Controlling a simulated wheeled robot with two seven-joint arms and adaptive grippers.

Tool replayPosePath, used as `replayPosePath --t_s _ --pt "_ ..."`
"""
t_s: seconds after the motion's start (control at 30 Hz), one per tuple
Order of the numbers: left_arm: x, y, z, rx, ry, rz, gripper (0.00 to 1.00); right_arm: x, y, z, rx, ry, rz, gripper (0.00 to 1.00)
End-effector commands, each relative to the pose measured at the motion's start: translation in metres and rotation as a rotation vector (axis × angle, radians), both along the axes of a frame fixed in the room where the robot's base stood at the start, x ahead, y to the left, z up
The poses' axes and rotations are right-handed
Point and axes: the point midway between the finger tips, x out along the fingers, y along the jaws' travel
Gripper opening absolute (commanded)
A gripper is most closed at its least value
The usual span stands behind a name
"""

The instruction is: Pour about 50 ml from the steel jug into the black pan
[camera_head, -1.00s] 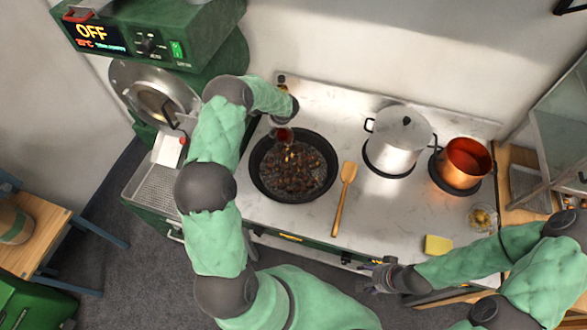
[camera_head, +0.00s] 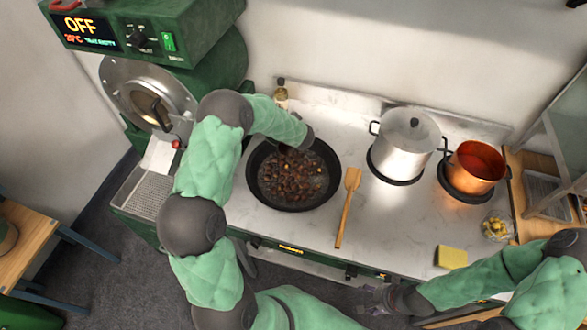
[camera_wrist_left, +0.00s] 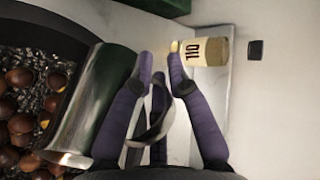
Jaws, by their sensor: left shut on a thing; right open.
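The steel jug (camera_wrist_left: 98,105) shows in the left wrist view, beside the fingers of my left gripper (camera_wrist_left: 161,62), which is shut on its handle (camera_wrist_left: 152,130). The jug's flared rim reaches over the edge of the black pan (camera_wrist_left: 75,22); I cannot tell its exact tilt or whether anything flows. In the head view the black pan (camera_head: 254,187) sits at the left of the stove, with brown chestnuts (camera_head: 290,178) inside. My left forearm covers the jug and left gripper there. My right gripper (camera_head: 372,303) is open and empty before the stove's front edge.
An oil bottle (camera_head: 281,95) stands behind the pan and also shows in the left wrist view (camera_wrist_left: 207,51). A wooden spatula (camera_head: 347,205), a lidded steel pot (camera_head: 400,150), a copper pot (camera_head: 473,170) and a yellow sponge (camera_head: 451,257) stand or lie to the right.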

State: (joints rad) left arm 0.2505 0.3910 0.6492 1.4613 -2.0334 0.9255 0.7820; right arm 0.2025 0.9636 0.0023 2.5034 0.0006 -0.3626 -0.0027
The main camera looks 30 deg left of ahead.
Motion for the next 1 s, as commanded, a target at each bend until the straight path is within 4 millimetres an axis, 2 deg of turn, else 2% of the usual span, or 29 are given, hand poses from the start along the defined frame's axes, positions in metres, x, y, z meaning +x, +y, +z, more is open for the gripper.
replayPosePath --t_s 1.0 --pt "-0.0041 -0.0076 0.0034 0.106 -0.069 0.000 0.00 0.0000 0.0000 -0.0095 0.000 0.000 0.000 0.63"
